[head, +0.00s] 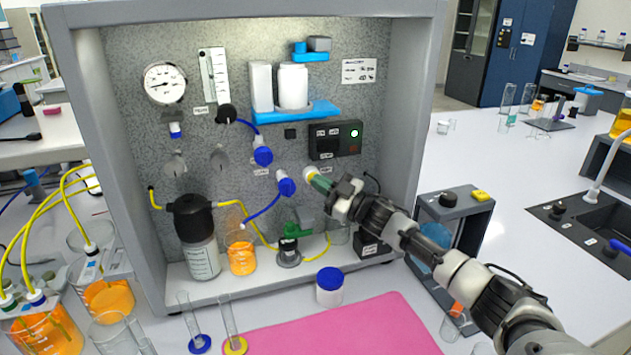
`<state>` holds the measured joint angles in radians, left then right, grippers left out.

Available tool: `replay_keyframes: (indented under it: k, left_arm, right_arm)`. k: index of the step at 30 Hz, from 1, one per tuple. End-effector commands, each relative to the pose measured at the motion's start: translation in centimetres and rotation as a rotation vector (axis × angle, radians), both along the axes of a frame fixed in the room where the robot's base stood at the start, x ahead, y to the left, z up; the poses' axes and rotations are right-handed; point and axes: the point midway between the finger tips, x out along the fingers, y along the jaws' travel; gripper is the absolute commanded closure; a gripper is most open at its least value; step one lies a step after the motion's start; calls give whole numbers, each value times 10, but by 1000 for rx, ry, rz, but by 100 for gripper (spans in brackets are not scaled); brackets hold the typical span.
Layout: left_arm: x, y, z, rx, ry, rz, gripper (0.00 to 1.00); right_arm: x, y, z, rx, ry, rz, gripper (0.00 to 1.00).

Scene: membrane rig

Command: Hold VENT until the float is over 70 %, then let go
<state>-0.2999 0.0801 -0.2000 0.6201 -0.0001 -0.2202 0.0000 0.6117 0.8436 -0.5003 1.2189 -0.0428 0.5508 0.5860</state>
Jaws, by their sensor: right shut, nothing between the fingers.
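The grey rig panel carries a tall white float gauge (213,76) at its upper left; its float is too small to read against the scale. A round white knob or button (309,174) sits on the panel below the dark control box; the small label beside it is not legible, so I cannot tell for sure that it is VENT. My left gripper is not in view.
A control box (335,139) with a lit green lamp is above my gripper. A blue valve handle (286,184) is close on its left. A round pressure gauge (165,83) is at upper left. A blue-lidded jar (330,287) and pink mat (335,328) lie in front.

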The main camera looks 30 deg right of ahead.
Motion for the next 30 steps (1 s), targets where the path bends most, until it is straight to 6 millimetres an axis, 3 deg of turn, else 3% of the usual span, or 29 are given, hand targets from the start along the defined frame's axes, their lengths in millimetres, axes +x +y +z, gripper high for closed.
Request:
replay_keyframes:
  k: [18, 30]
  left_arm:
    - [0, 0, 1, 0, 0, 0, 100]
    - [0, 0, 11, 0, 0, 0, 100]
  right_arm:
    - [-1, 0, 0, 0, 0, -1, 100]
    - [-18, 4, 0, 1, 2, -1, 100]
